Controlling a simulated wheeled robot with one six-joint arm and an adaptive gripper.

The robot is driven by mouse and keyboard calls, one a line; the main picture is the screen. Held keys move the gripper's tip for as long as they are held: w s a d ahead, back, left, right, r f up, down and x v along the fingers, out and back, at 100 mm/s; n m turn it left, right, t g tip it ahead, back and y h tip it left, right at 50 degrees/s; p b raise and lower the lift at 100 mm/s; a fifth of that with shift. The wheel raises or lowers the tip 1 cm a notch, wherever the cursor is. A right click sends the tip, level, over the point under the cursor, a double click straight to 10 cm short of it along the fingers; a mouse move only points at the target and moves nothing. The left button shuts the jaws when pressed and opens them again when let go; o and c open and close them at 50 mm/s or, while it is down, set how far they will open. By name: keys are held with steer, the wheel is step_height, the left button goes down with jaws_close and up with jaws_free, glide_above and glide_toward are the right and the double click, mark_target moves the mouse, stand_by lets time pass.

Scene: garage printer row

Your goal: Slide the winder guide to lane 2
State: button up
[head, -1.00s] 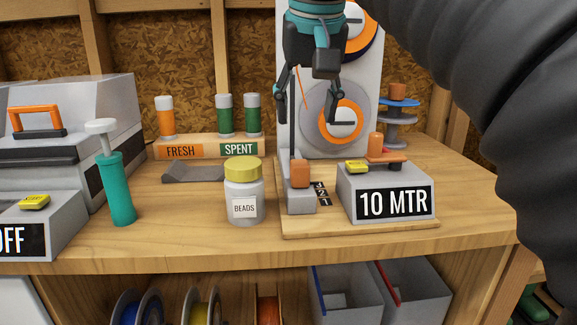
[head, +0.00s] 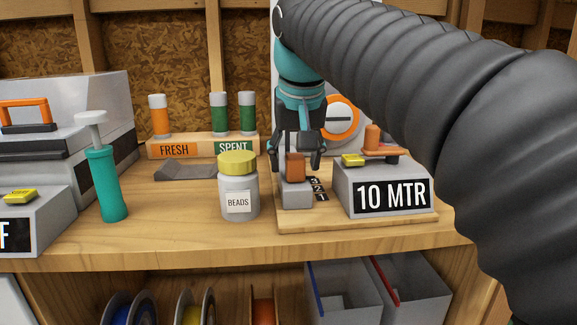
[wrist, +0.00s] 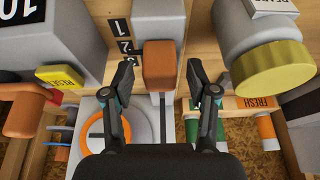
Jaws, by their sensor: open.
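The winder guide, an orange-brown block (head: 295,168), stands on a grey slide rail (head: 295,197) on the wooden winder board. It also shows in the wrist view (wrist: 160,62). A black strip with lane numbers 1, 2, 3 (head: 318,188) lies beside the rail, with 1 at the front end. The strip also shows in the wrist view (wrist: 123,38). I cannot tell exactly which number the guide lines up with. My gripper (head: 295,160) is open and points down, one finger on each side of the guide. In the wrist view (wrist: 160,76) gaps show between both fingers and the guide.
The 10 MTR box (head: 384,188), with a yellow button and orange-handled crank, stands close right of the rail. The yellow-lidded BEADS jar (head: 239,190) stands close left. A winder panel with an orange ring (head: 343,118) rises behind.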

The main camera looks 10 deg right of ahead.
mark_target(293, 153)
steer(key=shift+w+f, duration=0.2)
steer(key=shift+f, duration=0.3)
jaws_close()
steer(key=shift+w, duration=0.1)
steer(key=w+p, duration=0.2)
steer(key=w, duration=0.1)
steer(key=shift+r, duration=0.15)
steer(key=shift+w, duration=0.25)
jaws_free()
